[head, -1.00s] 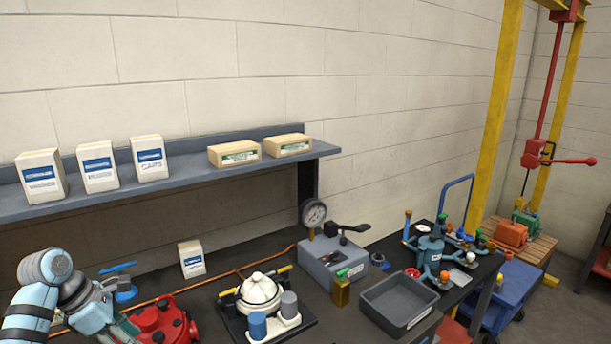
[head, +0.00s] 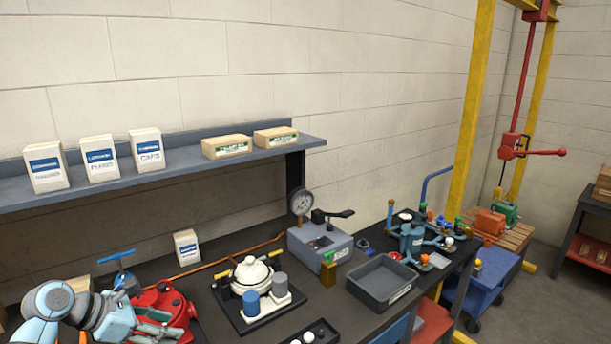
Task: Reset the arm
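My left arm (head: 95,312) comes in at the lower left corner, with pale blue links and grey joints. Its far end is beside or over a red motor-like housing (head: 168,306) on the dark bench; I cannot tell whether they touch. No fingertips of my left gripper can be made out. My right arm and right gripper are outside the picture.
The bench (head: 215,315) holds a white pot-like unit (head: 252,277), a grey gauge box (head: 322,250), a grey bin (head: 382,280) and a blue valve assembly (head: 412,238). A shelf (head: 200,169) with several boxes hangs above. A blue cart (head: 492,275) stands right.

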